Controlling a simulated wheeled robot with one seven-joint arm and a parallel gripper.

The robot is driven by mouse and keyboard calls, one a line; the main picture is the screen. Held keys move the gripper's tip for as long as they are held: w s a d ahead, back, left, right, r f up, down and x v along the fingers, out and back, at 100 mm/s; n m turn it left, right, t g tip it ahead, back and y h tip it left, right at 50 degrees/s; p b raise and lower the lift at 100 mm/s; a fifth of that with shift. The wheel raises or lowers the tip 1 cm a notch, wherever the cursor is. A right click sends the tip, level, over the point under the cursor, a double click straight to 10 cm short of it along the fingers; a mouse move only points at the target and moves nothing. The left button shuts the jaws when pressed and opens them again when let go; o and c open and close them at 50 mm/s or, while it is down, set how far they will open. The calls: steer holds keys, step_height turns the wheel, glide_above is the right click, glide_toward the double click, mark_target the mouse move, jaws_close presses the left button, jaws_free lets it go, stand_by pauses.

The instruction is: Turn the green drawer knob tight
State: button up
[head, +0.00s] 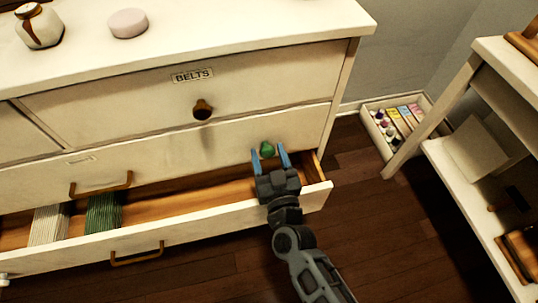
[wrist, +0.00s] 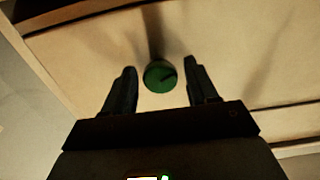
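The green knob (head: 267,149) sits on the front of the middle drawer (head: 225,138), near its right end. In the wrist view the green knob (wrist: 160,76) is round with a dark mark on its face. My gripper (head: 269,154) is open, with its two blue fingers on either side of the knob. In the wrist view my gripper (wrist: 160,82) shows a clear gap between each fingertip and the knob. How deep the fingertips reach along the knob cannot be told.
The lower drawer (head: 225,216) is pulled open below my gripper, with folded striped cloths (head: 104,212) at its left. A brown knob (head: 202,110) is on the drawer labelled BELTS. A shelf unit (head: 460,160) and a tray of small items (head: 372,108) are at the right.

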steer(key=c, duration=0.9)
steer(key=shift+m, duration=0.3)
steer(key=m, duration=0.4)
steer(key=shift+m, duration=0.3)
steer(key=m+b, duration=0.1)
steer(key=m, duration=0.3)
steer(key=shift+a+m, duration=0.1)
steer(key=shift+m, duration=0.2)
steer(key=m+b, duration=0.1)
steer(key=m, duration=0.6)
steer(key=shift+b, duration=0.4)
steer(key=m+b, duration=0.1)
steer(key=m, duration=0.5)
steer(key=shift+r+m, duration=0.1)
steer(key=shift+m, duration=0.2)
